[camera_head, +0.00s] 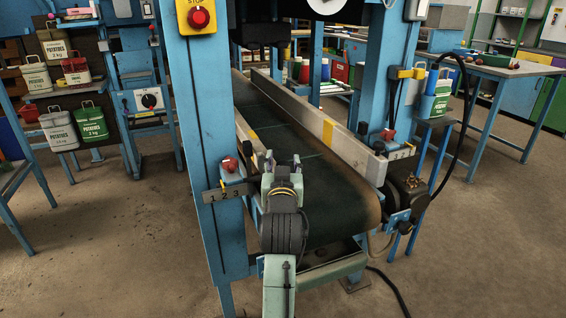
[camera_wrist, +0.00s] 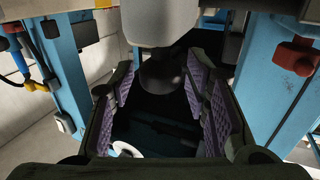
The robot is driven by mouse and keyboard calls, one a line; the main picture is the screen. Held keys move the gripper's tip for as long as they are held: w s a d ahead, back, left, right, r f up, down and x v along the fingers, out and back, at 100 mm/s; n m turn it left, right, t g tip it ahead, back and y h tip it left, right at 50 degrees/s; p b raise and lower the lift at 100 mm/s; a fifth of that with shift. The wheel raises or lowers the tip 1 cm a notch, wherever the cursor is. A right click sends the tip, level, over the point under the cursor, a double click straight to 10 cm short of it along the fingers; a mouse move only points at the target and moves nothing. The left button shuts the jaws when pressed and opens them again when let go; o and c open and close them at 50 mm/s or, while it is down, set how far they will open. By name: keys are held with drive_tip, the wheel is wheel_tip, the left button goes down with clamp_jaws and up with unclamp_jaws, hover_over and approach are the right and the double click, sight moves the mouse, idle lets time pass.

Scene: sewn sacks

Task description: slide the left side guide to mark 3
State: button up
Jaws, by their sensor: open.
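The left side guide (camera_head: 250,134) is a pale rail with a yellow patch along the belt's left edge. Its near end is partly hidden by my gripper. A scale plate (camera_head: 225,193) marked 1 2 3 is on the left blue post, with a red knob (camera_head: 230,164) just above it. A red knob also shows at the right of the wrist view (camera_wrist: 297,56). My gripper (camera_head: 284,164) is open at the belt's near left end, right of the knob and plate. In the wrist view its purple-padded fingers (camera_wrist: 165,110) are apart, with a dark space between them.
The right side guide (camera_head: 327,132) runs along the dark green belt (camera_head: 325,190), with another red knob (camera_head: 388,135) by the right post. Blue posts stand on both sides. A stop button (camera_head: 199,18) is on the left post. Potato sacks (camera_head: 91,122) stand at left.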

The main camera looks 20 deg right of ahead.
drive_tip(key=shift+c, duration=0.3)
clamp_jaws()
idle(0.4)
